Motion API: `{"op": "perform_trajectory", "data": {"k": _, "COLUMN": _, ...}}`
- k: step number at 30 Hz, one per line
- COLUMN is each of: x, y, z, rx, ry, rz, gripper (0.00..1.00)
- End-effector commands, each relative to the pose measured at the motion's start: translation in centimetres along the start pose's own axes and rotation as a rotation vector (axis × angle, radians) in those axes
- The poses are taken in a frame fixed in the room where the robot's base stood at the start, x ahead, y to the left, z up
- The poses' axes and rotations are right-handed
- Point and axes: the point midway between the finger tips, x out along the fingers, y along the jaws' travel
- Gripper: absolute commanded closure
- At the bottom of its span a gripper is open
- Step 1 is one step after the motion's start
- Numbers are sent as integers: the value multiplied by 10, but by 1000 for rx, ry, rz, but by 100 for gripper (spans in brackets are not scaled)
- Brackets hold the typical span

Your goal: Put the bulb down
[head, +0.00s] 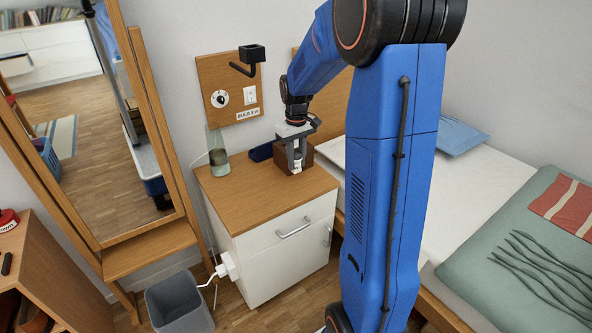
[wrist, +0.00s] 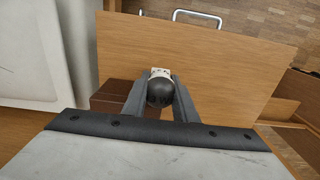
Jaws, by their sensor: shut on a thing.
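My gripper (head: 296,150) is over the wooden top of the white bedside cabinet (head: 250,190), near its back right corner. Its two fingers are shut on the bulb (wrist: 160,92), which shows a dark round part and a white printed part between them in the wrist view. In the head view only a small white bit of the bulb (head: 297,165) shows below the fingers. I cannot tell whether it touches the cabinet top. A brown box (head: 308,158) stands right by the gripper; it also shows in the wrist view (wrist: 113,97).
A greenish glass vessel (head: 219,161) and a dark blue item (head: 261,152) stand at the back of the top. The front of the top is clear. A wall board (head: 225,88) with a hook is above. A bed (head: 460,190) lies right, a grey bin (head: 180,303) lower left.

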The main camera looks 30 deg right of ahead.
Motion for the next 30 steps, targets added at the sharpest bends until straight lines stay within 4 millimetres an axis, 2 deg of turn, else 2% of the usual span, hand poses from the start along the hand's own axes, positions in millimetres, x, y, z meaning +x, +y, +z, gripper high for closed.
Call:
{"op": "perform_trajectory", "data": {"k": 11, "x": 37, "y": 0, "z": 0, "rx": 0, "ry": -1, "rz": 0, "gripper": 100}}
{"op": "perform_trajectory", "data": {"k": 30, "x": 48, "y": 0, "z": 0, "rx": 0, "ry": 0, "rz": 0, "gripper": 100}}
